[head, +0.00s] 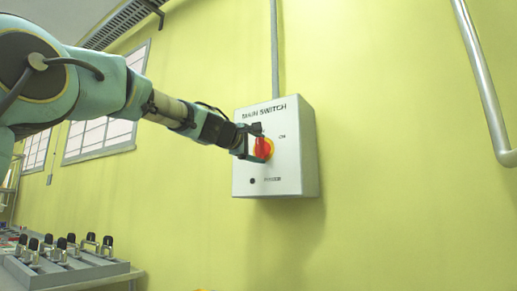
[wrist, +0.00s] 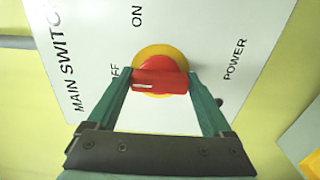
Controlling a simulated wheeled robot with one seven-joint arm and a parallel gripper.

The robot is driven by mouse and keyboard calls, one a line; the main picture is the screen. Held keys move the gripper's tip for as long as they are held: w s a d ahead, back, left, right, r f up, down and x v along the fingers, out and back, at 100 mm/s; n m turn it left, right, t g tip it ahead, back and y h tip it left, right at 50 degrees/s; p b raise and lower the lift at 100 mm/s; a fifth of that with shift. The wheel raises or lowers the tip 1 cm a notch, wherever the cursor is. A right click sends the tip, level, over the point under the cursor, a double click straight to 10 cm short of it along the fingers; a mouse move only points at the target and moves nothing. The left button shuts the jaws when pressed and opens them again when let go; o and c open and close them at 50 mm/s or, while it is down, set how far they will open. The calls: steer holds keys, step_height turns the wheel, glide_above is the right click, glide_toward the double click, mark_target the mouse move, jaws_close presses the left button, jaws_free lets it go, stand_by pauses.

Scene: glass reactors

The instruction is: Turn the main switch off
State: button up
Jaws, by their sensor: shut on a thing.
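The main switch is a red knob (head: 264,147) on a yellow disc, on the front of a light grey wall box (head: 290,179) lettered MAIN SWITCH. In the wrist view the red knob (wrist: 160,82) has its bar lying across the picture, which is upright on the box. The bar's white mark is at the end towards the label partly hidden by my left finger, of which "FF" shows. The ON label (wrist: 138,16) is off to the bar's side. My gripper (wrist: 159,77) is shut on the knob, one green finger at each end of the bar.
A small dark round lamp (head: 252,181) sits by the POWER label and looks unlit. A conduit (head: 274,50) runs up from the box. A bench (head: 65,270) with several black-topped fittings stands at lower left. A metal pipe (head: 483,85) is at right; the wall between is bare.

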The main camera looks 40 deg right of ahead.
steer(key=o, duration=1.1)
steer(key=shift+o, duration=0.2)
steer(key=b+v, duration=0.4)
steer(key=v, duration=0.6)
steer(key=shift+a+b, duration=0.4)
